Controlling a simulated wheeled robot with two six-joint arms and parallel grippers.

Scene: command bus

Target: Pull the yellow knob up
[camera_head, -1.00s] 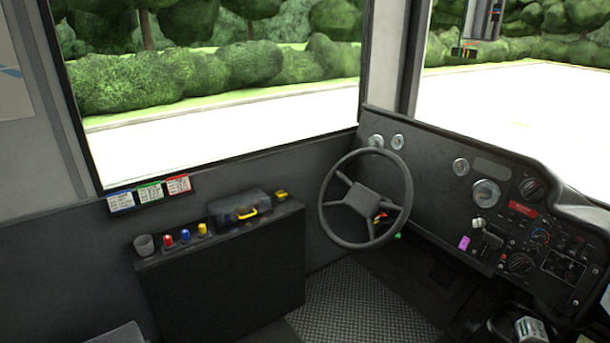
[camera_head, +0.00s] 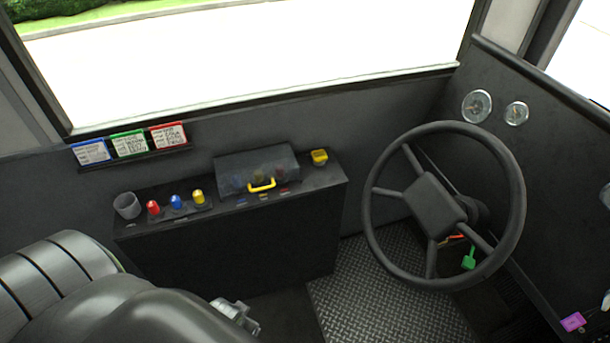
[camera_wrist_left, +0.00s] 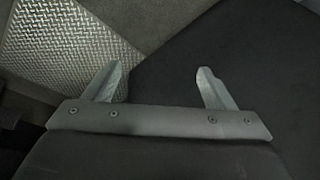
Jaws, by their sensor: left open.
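A yellow capped knob (camera_head: 198,197) stands upright on the side console, right of a red knob (camera_head: 153,208) and a blue knob (camera_head: 176,202). A squarish yellow piece (camera_head: 319,157) also sits at the console's far right end; I cannot tell from its shape alone whether it is a knob. My left gripper (camera_head: 238,318) is low at the bottom edge in the head view, below and in front of the console. The left wrist view shows its two fingers (camera_wrist_left: 160,85) spread apart with nothing between them.
The console (camera_head: 230,250) also carries a grey cup (camera_head: 126,206) and a dark box (camera_head: 235,165) with a yellow handle (camera_head: 262,185). The steering wheel (camera_head: 435,205) stands to the right. Patterned metal floor (camera_head: 390,290) lies between. Three cards (camera_head: 130,143) hang above the console.

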